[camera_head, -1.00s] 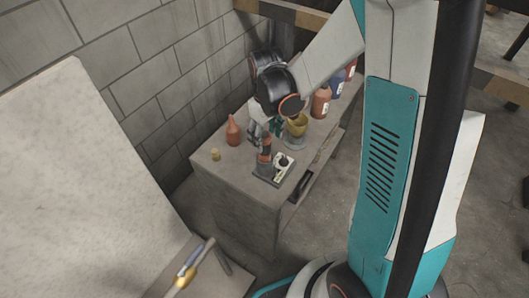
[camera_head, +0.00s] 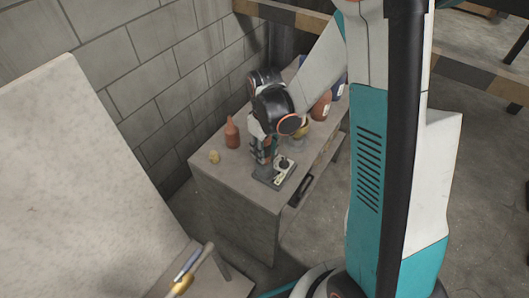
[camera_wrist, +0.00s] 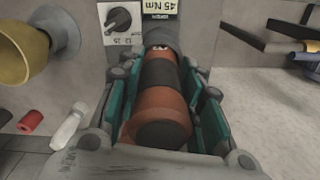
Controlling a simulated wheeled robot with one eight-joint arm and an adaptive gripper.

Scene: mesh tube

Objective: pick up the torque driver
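The torque driver, with an orange and black handle (camera_wrist: 162,88), lies between my fingers in the wrist view. It stands in a grey base (camera_head: 274,176) on the bench, with a dial (camera_wrist: 120,20) and a "45 Nm" display (camera_wrist: 160,8). My gripper (camera_wrist: 165,95) is open around the handle, with teal finger pads on both sides and a narrow gap showing on the right. In the head view my gripper (camera_head: 264,150) is over the base and hides most of the driver. Whether a pad touches the handle is hard to tell.
A yellow cup (camera_wrist: 22,50) stands left of the driver in the wrist view, near a red cylinder (camera_wrist: 31,121) and a small clear bottle (camera_wrist: 68,128). An orange-red bottle (camera_head: 232,134) and a small yellow piece (camera_head: 214,157) are at the bench's (camera_head: 225,187) left. A block wall runs behind.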

